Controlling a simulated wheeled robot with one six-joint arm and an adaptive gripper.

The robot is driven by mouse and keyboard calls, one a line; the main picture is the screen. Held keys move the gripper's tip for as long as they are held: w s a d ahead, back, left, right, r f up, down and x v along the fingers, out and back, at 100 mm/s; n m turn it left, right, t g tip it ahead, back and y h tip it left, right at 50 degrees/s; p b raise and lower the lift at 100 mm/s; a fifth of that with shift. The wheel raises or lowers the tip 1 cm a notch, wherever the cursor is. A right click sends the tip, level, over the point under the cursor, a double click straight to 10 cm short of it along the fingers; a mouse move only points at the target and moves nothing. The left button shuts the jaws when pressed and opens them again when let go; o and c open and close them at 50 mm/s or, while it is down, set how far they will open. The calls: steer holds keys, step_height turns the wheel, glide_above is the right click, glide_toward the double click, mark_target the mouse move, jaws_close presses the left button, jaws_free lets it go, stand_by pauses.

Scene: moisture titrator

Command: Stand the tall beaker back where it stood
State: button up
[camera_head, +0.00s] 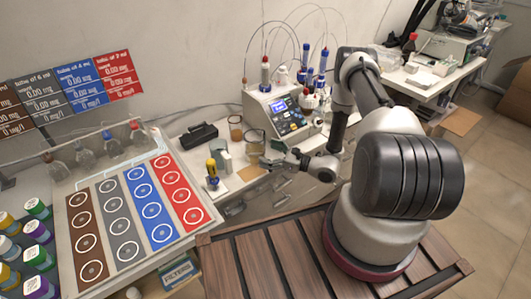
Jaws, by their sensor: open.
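Two amber-tinted glass beakers stand on the bench left of the titrator: one farther back (236,128) and one nearer (254,142). The nearer one looks a little taller, but I cannot tell surely which is the tall beaker. Both look upright. My gripper (268,162) is open, reaching in from the right at bench height. Its fingertips are just in front of the nearer beaker, at its lower end. The fingers are small in this view, and I cannot tell whether they touch the glass.
The titrator (279,117) with bottles and tubing stands behind my gripper. A black case (198,136) lies behind. A panel of coloured circle strips (135,215) fills the left.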

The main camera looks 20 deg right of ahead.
steer(key=shift+v, duration=1.2)
steer(key=v, duration=1.2)
